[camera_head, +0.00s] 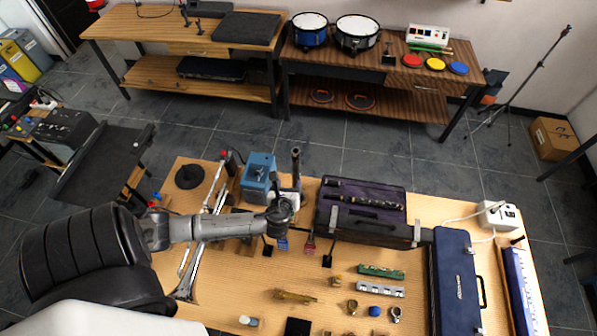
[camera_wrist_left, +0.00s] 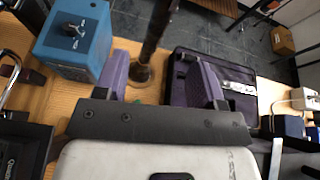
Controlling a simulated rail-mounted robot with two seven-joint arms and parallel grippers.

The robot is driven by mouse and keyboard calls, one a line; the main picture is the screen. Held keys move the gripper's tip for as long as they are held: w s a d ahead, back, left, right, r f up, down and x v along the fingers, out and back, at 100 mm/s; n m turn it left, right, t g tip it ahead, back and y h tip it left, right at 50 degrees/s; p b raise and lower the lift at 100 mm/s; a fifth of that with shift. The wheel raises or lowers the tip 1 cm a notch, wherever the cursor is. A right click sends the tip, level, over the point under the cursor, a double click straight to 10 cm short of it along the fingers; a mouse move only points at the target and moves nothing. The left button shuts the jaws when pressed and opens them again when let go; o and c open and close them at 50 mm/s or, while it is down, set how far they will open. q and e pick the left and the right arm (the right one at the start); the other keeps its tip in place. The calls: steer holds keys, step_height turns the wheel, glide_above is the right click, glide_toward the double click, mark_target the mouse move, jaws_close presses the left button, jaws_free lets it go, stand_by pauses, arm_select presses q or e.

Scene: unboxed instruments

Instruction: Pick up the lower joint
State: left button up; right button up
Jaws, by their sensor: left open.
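A dark upright tube (camera_head: 296,165), which looks like the lower joint, stands on the wooden table behind my left gripper (camera_head: 281,212). In the left wrist view the tube (camera_wrist_left: 155,45) rises from a round base, ahead of the gap between the purple fingers of my left gripper (camera_wrist_left: 163,78). The fingers are apart and nothing is seen held. The open purple-lined case (camera_head: 326,212) to the right holds dark instrument pieces; it also shows in the left wrist view (camera_wrist_left: 180,90). My right gripper is not in view.
A blue box (camera_head: 258,172) stands close left of the tube, also in the left wrist view (camera_wrist_left: 72,40). A long blue case (camera_head: 455,270) is at the right. Small items lie on the front of the table.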

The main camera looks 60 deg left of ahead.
mark_target(295, 167)
arm_select(q)
steer(key=shift+m, duration=0.7)
steer(key=shift+f+x, duration=0.2)
steer(key=shift+x, duration=6.65)
steer(key=shift+d, duration=0.15)
steer(key=shift+c, duration=0.4)
steer(key=c, duration=0.9)
